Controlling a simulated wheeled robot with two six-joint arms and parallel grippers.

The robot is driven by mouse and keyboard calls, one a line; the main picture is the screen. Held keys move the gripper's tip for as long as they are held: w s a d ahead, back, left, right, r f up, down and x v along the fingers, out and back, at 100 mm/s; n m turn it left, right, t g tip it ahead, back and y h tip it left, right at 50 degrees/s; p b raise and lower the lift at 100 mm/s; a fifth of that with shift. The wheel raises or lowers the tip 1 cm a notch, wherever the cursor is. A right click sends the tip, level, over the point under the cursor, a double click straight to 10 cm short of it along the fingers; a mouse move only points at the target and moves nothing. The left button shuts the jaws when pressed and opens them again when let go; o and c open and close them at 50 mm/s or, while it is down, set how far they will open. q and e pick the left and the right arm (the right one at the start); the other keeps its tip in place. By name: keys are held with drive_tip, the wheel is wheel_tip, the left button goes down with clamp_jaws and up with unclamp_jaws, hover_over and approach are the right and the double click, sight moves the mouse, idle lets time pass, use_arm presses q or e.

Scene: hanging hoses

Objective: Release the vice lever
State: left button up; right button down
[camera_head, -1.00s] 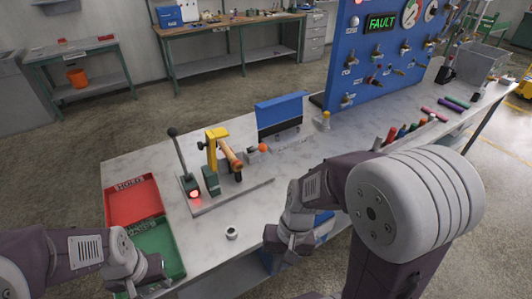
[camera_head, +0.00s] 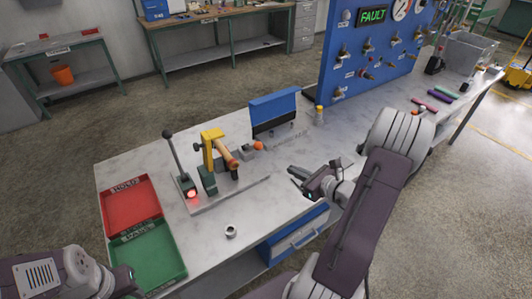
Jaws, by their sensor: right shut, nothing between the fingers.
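The vice lever (camera_head: 175,155) is a dark rod with a black knob, leaning slightly left. A red light (camera_head: 191,194) glows at its base. Beside it the vice, a yellow bracket (camera_head: 209,140) over dark green jaws (camera_head: 207,180), stands on a grey base plate (camera_head: 245,191). An orange-brown cylindrical piece (camera_head: 226,155) sits at the vice; whether it is clamped is unclear. My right gripper (camera_head: 291,174) is shut and empty, above the bench to the right of the vice, apart from it. My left gripper (camera_head: 128,283) is low at the left, its fingers hard to make out.
A red tray (camera_head: 131,184) and a green tray (camera_head: 165,262) lie at the bench's left end. A small metal ring (camera_head: 230,231) stands near the front edge. A blue panel (camera_head: 274,109) stands behind the vice. A tall blue board (camera_head: 350,80) reads FAULT.

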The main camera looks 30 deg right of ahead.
drive_tip(key=shift+w+a, duration=0.1)
drive_tip(key=r+p+x, duration=0.2)
drive_tip(key=x, duration=1)
drive_tip(key=shift+w+a+r, duration=0.15)
drive_tip(key=shift+w+a, duration=0.15)
drive_tip(key=shift+w, duration=0.45)
drive_tip(key=shift+r+p, duration=0.1)
drive_tip(key=shift+p, duration=0.2)
